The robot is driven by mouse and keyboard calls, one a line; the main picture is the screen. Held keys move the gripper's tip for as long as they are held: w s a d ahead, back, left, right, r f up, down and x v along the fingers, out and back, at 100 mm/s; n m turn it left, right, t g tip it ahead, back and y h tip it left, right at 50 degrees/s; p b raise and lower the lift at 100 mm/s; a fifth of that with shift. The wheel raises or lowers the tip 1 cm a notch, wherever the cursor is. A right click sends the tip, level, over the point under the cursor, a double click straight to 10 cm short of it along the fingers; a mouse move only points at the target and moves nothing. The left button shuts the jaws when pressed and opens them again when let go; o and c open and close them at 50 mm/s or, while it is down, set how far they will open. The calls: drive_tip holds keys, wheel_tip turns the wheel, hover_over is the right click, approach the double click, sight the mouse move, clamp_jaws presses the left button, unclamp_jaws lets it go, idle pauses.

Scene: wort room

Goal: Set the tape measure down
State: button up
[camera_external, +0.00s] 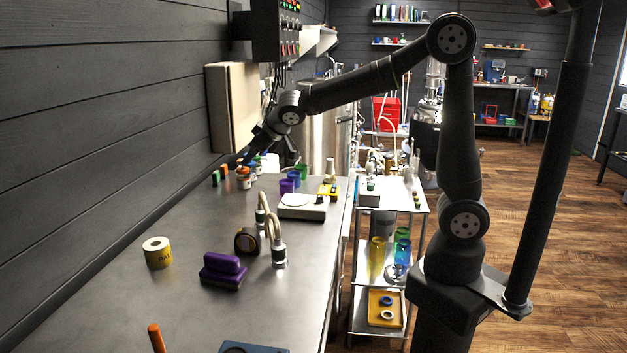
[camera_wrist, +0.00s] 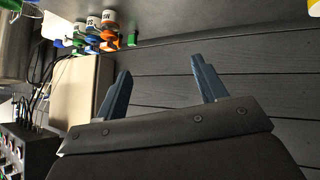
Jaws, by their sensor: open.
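The tape measure (camera_external: 247,241), black with a yellow-orange face, stands on the steel bench (camera_external: 190,300) behind the purple-handled block. I do not make it out in the wrist view. My gripper (camera_external: 243,163) is at the far end of the bench, close to the wall and well away from the tape measure. In the wrist view my gripper (camera_wrist: 160,72) shows its two blue-grey fingers spread apart with nothing between them.
Small coloured-capped bottles (camera_wrist: 106,33) cluster near the wall. The left front of the bench is mostly clear.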

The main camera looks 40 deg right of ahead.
drive_tip(key=s+d+f+n+g+y, duration=0.1)
drive_tip(key=s+d+n+g+y, duration=0.2)
drive_tip(key=s+n+y, duration=0.95)
drive_tip(key=m+h, duration=0.3)
drive_tip(key=m, duration=0.3)
approach(247, 229)
drive_tip(key=shift+g, duration=0.4)
drive_tip(key=x, duration=1.2)
drive_tip(key=shift+w+r, duration=0.1)
drive_tip(key=shift+w, duration=0.15)
clamp_jaws()
drive_tip(key=shift+r, duration=0.1)
